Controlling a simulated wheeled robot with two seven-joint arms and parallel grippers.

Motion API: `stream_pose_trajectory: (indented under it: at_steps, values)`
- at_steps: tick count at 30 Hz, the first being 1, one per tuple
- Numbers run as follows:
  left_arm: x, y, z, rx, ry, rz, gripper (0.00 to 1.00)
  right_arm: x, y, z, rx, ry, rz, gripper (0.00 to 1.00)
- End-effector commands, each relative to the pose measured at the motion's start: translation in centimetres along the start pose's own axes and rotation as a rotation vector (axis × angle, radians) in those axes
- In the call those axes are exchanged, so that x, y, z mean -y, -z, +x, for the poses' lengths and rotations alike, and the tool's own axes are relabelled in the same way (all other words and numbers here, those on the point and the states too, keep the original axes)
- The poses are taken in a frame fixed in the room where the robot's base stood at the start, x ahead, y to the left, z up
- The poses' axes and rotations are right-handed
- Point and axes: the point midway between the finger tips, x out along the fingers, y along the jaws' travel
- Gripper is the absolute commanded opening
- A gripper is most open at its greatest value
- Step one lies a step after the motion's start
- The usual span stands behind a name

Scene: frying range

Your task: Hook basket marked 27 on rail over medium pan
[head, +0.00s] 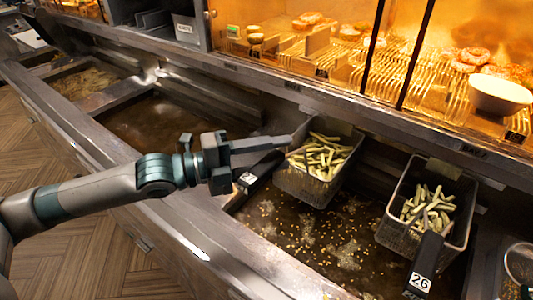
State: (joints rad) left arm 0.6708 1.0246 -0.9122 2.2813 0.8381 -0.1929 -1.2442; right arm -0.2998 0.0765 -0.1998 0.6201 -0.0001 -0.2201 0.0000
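A wire basket (318,182) full of pale green fried sticks hangs at the back of the nearest oil pan. Its black handle (263,170) points toward the front left. The handle's white number tag (247,179) is too small to read surely. My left gripper (250,160) is beside this handle, with one long finger reaching over toward the basket. Whether it grips the handle I cannot tell. A second similar basket (381,232), with handle tag 26 (420,281), is at the right. My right gripper is not in view.
Oil pans sit in a row: the nearest (300,240) with floating crumbs, a middle one (160,122), and a far left one (85,82). A lit food cabinet with wire racks (420,85) and a white bowl (498,95) stands behind. A steel front edge (200,245) borders the floor.

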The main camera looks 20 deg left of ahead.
Motion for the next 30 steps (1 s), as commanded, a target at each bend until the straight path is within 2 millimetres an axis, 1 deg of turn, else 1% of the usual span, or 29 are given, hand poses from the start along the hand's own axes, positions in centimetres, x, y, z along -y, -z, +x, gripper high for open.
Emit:
stream_pose_trajectory:
  at_steps: [8,13,17,26,30]
  values:
    - [0.1,0.0,-0.2,0.0,0.002,0.003,0.4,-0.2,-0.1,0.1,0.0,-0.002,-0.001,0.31]
    - [0.0,-0.1,-1.1,0.0,0.002,0.005,0.4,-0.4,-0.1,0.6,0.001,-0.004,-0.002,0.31]
    - [-0.1,-0.1,-2.3,0.001,0.001,0.005,0.4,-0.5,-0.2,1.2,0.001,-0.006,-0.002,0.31]
    - [-0.1,-0.1,-5.8,0.002,0.001,0.006,0.4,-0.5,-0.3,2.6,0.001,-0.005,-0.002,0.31]
    - [0.0,-0.1,-7.4,0.001,0.0,0.008,0.4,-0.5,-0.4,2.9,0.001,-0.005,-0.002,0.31]
